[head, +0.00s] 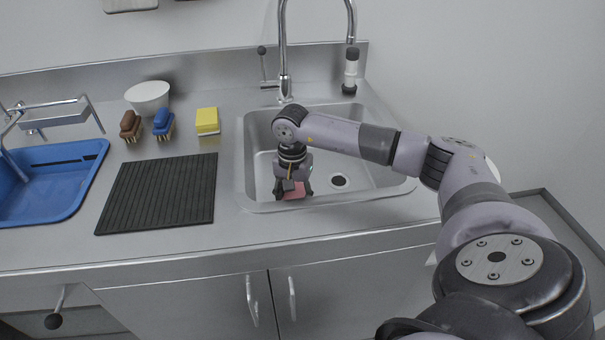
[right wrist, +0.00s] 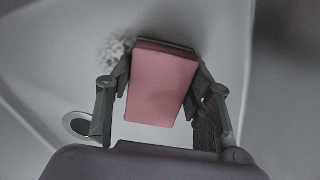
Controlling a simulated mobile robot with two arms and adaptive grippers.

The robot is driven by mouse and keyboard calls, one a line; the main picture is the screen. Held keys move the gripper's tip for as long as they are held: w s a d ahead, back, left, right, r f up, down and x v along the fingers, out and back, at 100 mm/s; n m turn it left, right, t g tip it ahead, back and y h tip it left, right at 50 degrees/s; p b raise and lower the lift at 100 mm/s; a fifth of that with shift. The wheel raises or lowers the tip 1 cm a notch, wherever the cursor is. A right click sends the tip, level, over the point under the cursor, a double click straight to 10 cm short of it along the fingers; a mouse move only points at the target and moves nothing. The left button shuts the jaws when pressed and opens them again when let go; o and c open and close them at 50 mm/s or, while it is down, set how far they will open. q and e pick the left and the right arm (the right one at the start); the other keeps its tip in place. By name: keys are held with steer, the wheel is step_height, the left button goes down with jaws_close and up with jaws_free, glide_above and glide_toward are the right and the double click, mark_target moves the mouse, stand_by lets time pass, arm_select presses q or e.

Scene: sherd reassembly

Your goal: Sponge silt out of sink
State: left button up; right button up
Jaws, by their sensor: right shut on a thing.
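My right gripper (head: 293,188) reaches down into the steel sink (head: 354,160) at its front left. It is shut on a pink sponge (head: 294,191), which shows low in the basin in the head view. In the right wrist view the sponge (right wrist: 163,88) sits between the two fingers of the gripper (right wrist: 163,95). A speckled grey patch, which looks like silt (right wrist: 116,48), lies on the sink floor beside the sponge's far left corner. The drain (head: 339,181) is to the right of the gripper in the head view. My left gripper is not in view.
A tap (head: 285,60) rises behind the sink. A black ribbed mat (head: 160,192) lies left of it, with a yellow sponge (head: 207,121), brown brush (head: 130,126), blue brush (head: 163,124) and white bowl (head: 148,97) behind. A blue tub (head: 75,205) is farther left.

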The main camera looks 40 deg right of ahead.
steer(key=shift+w+a, duration=0.65)
steer(key=shift+a, duration=0.35)
steer(key=shift+w+a, duration=0.6)
steer(key=shift+a, duration=0.4)
steer(key=shift+w+a+r, duration=0.15)
steer(key=shift+w+a, duration=0.1)
steer(key=shift+a, duration=0.15)
steer(key=shift+r+p, duration=0.35)
steer(key=shift+r, duration=0.5)
step_height(320, 180, up, 4)
steer(key=shift+f+p, duration=0.25)
steer(key=shift+p, duration=0.8)
steer(key=shift+r, duration=0.4)
steer(key=shift+r, duration=0.1)
